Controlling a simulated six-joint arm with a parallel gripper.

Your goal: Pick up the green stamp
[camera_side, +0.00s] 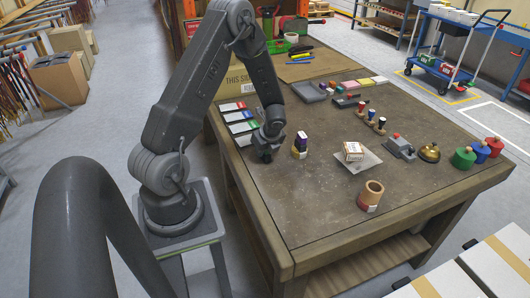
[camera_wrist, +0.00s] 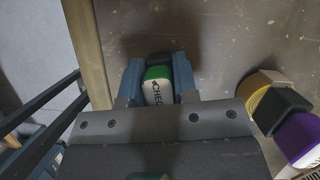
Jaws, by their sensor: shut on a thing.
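The green stamp (camera_wrist: 158,86) shows in the wrist view, with a green top and a white face lettered "CHEC". My gripper (camera_wrist: 158,70) is shut on it, one blue-grey finger on each side. In the side view my gripper (camera_side: 267,152) points down at the table's left edge, and the stamp is mostly hidden by it there. I cannot tell whether the stamp touches the table.
Ink pads (camera_side: 238,122) lie behind. The front table is clear.

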